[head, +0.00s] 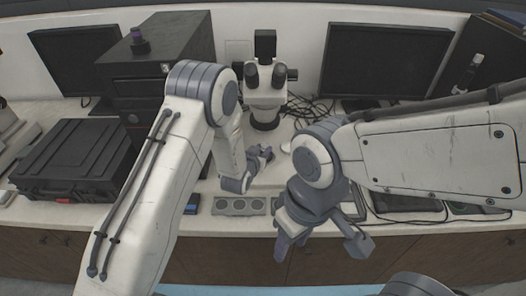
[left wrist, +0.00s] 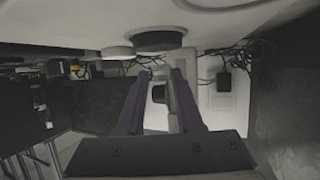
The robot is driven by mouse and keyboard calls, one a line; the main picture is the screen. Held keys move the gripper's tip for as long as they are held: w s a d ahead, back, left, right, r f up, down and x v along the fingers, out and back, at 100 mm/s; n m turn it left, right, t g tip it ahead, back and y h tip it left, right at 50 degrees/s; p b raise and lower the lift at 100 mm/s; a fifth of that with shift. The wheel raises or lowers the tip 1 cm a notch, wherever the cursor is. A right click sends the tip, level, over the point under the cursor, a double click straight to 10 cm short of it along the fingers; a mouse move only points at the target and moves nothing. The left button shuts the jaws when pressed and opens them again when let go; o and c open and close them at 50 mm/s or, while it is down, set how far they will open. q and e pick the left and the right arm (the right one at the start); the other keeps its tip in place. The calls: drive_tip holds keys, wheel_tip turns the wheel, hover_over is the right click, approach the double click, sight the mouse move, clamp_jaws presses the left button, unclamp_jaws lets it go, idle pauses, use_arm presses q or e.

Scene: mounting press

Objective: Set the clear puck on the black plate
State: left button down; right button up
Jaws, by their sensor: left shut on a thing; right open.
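A white microscope (head: 265,92) stands at the back middle of the bench. The black plate (head: 265,123) is the round dark disc at its foot; in the left wrist view, which is upside down, it is the dark disc (left wrist: 158,41) near the top. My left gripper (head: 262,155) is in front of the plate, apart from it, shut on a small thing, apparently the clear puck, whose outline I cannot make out. Its fingers also show in the left wrist view (left wrist: 163,78). My right gripper (head: 322,243) is open and empty at the bench's front edge.
A white round thing (head: 287,147) lies right of the plate. A grey block with round recesses (head: 239,206) is at the front edge. Loose black cables (head: 305,108) lie right of the microscope. A black case (head: 75,160) is at left, a dark monitor (head: 385,62) at right.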

use_arm(q)
drive_tip(key=shift+f, duration=0.8)
drive_tip(key=shift+f, duration=0.2)
drive_tip(key=c, duration=0.6)
unclamp_jaws()
drive_tip(key=shift+o, duration=0.2)
